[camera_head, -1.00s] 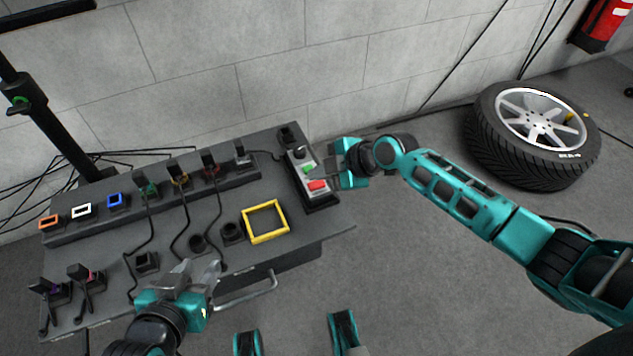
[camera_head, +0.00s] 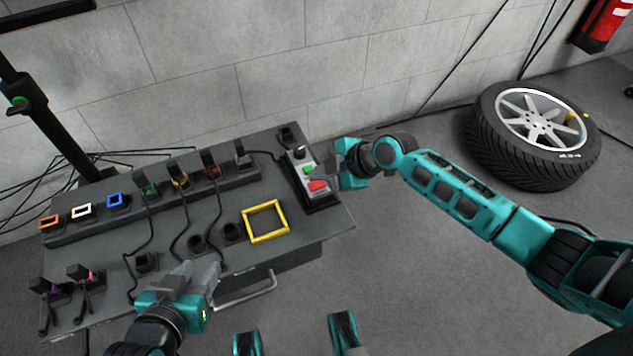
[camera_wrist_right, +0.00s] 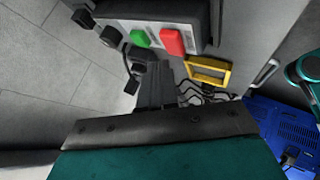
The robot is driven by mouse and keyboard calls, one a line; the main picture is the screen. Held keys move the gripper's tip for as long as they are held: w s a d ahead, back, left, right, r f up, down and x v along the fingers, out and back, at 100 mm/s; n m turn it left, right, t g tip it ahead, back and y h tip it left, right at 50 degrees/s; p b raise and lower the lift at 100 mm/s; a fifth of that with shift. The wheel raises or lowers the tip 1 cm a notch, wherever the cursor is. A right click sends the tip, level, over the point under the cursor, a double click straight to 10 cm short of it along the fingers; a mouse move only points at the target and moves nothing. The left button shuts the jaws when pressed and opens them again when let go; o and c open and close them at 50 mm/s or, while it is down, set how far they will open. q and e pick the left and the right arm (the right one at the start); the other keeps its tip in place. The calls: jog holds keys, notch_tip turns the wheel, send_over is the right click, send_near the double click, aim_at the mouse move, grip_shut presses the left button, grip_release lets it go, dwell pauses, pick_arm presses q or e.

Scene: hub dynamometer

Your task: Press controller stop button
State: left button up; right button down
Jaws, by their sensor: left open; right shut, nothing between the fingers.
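The controller box (camera_head: 302,172) stands at the right end of the dark table. It carries a red button (camera_head: 318,186), a green button (camera_head: 309,169) and a dark knob (camera_head: 299,153). In the right wrist view the red button (camera_wrist_right: 172,42) and the green button (camera_wrist_right: 141,38) show close up, beyond my fingers. My right gripper (camera_head: 327,177) is shut and empty, just right of the box near the red button; I cannot tell whether it touches it. Its fingers also show in the right wrist view (camera_wrist_right: 155,82). My left gripper (camera_head: 200,274) is open over the table's front edge, away from the box.
A yellow square frame (camera_head: 265,222) lies on the table (camera_head: 215,215) left of the box. Several plugs, sockets and cables fill the table's rear and left. A handle (camera_head: 246,296) juts from the front. A wheel (camera_head: 533,135) lies on the floor at right.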

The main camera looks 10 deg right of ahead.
aim_at(320, 186)
dwell(0.4)
jog(key=shift+f+b, duration=0.45)
jog(key=shift+f+b, duration=0.5)
dwell(0.6)
jog(key=shift+r, duration=0.1)
jog(key=shift+r+p, duration=0.75)
jog(key=shift+r, duration=0.05)
notch_tip(320, 186, up, 5)
jog(key=p, duration=0.4)
jog(key=shift+r, duration=0.1)
dwell(0.7)
